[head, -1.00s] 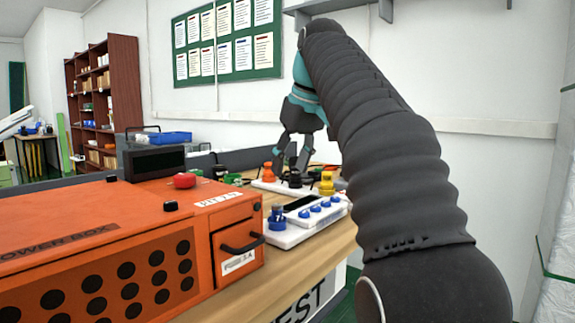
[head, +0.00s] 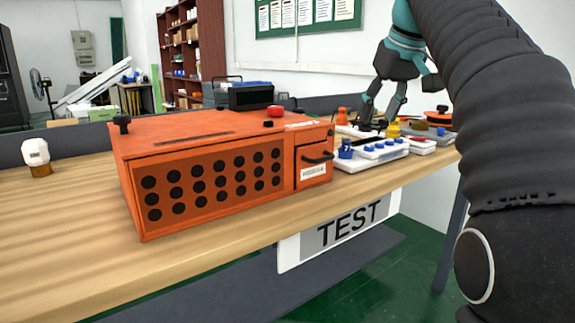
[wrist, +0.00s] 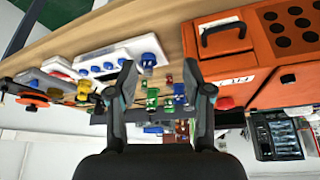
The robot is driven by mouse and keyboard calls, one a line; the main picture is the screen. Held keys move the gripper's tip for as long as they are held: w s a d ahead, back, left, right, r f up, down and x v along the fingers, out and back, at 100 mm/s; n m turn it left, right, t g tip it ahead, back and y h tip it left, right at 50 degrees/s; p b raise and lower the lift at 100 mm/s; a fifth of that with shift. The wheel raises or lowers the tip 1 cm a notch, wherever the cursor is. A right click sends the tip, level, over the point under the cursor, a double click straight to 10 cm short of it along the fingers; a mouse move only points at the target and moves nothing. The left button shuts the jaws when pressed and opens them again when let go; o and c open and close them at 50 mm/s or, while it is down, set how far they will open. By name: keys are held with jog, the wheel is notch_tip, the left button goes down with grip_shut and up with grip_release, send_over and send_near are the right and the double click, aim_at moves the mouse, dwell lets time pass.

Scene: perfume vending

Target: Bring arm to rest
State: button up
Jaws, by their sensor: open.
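My gripper (head: 385,104) is open and empty in the head view, pointing down over the far right part of the workbench. My arm, in a dark ribbed sleeve, reaches along the right side of that view.
A white module with blue knobs (head: 372,153) stands right of the box, with yellow and orange parts near it. A white bottle-like item (head: 36,155) stands at the bench's left end. A TEST sign (head: 340,228) hangs at the front edge. The bench's left front is clear.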

notch_tip(320, 180, down, 14)
jog(key=d+m, duration=0.1)
jog(key=m, duration=0.2)
jog(key=s+a+f, duration=0.1)
jog(key=s+f, duration=0.8)
jog(key=s, duration=0.4)
jog(key=s+a+f+h, duration=0.1)
jog(key=s+a+f, duration=0.1)
jog(key=s+f, duration=0.8)
jog(key=s, duration=0.3)
jog(key=shift+s+f+t, duration=0.2)
jog(key=shift+s+t, duration=0.2)
jog(key=shift+d, duration=0.1)
jog(key=shift+c, duration=0.2)
